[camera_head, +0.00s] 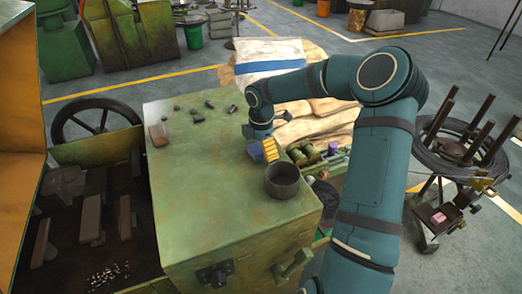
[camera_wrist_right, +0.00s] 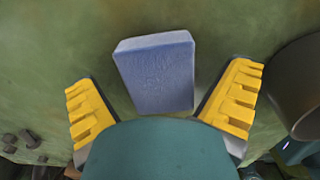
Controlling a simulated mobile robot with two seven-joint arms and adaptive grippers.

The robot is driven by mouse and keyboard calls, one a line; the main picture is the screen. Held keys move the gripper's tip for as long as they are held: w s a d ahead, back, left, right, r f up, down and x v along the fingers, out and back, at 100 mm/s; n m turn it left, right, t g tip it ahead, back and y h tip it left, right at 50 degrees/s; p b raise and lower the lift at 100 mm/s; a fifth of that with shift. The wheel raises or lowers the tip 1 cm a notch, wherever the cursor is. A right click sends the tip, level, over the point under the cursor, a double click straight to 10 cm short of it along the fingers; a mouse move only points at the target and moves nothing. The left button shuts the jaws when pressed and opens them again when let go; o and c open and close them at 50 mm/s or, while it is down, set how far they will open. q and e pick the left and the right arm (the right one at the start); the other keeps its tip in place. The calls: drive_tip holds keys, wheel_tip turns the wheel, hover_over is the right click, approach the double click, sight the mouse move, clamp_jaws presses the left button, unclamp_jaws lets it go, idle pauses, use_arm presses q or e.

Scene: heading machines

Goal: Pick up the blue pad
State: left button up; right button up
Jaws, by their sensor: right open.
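The blue pad (camera_head: 255,151) lies on the green machine top (camera_head: 195,215), beside my right gripper (camera_head: 264,148). In the right wrist view the blue pad (camera_wrist_right: 158,75) is a pale blue block with its broad face toward the camera. The two yellow ridged fingers are spread wide, one on each side of its lower part, with a gap on both sides. My right gripper is open and empty. The pad's lower edge is close to my teal gripper body in that view. My left gripper does not show.
A dark round cup (camera_head: 283,181) stands close by on the machine top, right of the fingers in the wrist view. A brown block (camera_head: 158,135) and several small dark parts lie farther left. The machine top's front left is clear. Sacks (camera_head: 315,120) lie behind its right edge.

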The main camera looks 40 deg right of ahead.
drive_tip(key=c, duration=1.3)
drive_tip(key=shift+r, duration=0.1)
wheel_tip(320, 180, up, 10)
drive_tip(key=shift+f+p, duration=0.1)
drive_tip(key=shift+p, duration=0.7)
drive_tip(key=o, duration=0.6)
drive_tip(key=c, duration=0.4)
drive_tip(key=shift+c, duration=0.2)
